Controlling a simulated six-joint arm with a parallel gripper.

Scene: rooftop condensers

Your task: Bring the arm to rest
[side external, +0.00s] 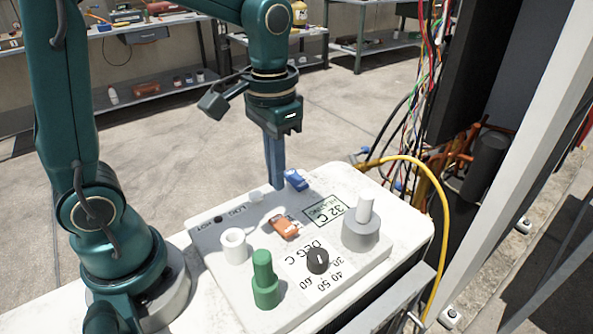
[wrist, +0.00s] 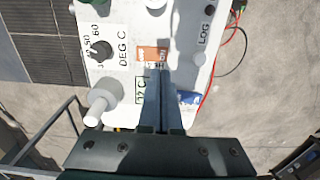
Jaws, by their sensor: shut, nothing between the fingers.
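My gripper (side external: 277,186) points straight down with its long blue-grey fingers together and empty. In the side view its tips appear near the far edge of the white control panel (side external: 205,235), just left of a small blue block (side external: 296,180); the exact height of the tips is hard to tell. In the wrist view the closed fingers (wrist: 163,75) reach over the panel, beside the orange switch (wrist: 151,53) and the display reading 32 C (wrist: 142,85). The blue block (wrist: 188,98) shows to the right of the fingers there.
The panel carries a black dial (side external: 318,260), a green stepped cylinder (side external: 265,285), a white ring (side external: 234,246) and a white peg on a grey base (side external: 361,228). A yellow cable (side external: 443,215) and an open cabinet with loose wires stand at right. Shelves are behind, across open floor.

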